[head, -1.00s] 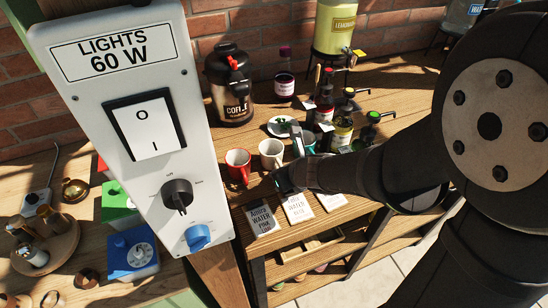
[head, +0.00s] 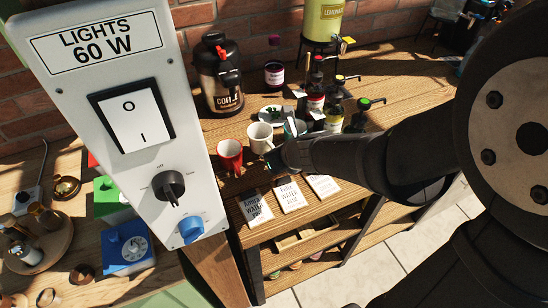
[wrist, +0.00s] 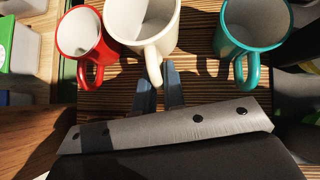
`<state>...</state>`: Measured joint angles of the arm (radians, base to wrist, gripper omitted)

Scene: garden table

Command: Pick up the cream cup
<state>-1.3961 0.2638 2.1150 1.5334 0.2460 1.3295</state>
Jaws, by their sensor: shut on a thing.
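The cream cup (head: 259,137) is upright between the red cup (head: 230,155) and the teal cup, which is partly hidden behind my gripper in the head view. In the wrist view the cream cup (wrist: 128,22) is at top centre, its handle pointing toward me. My gripper (wrist: 159,82) has its two blue fingers at either side of that handle, shut on it. In the head view my gripper (head: 277,156) reaches the cup from the right. I cannot tell whether the cup's base is off the table.
In the wrist view the red cup (wrist: 80,32) and teal cup (wrist: 252,28) stand close on either side. Bottles with pumps (head: 338,110) and a coffee flask (head: 220,82) stand behind. Label cards (head: 290,193) lie along the front edge. A lights switch box (head: 130,115) blocks the left.

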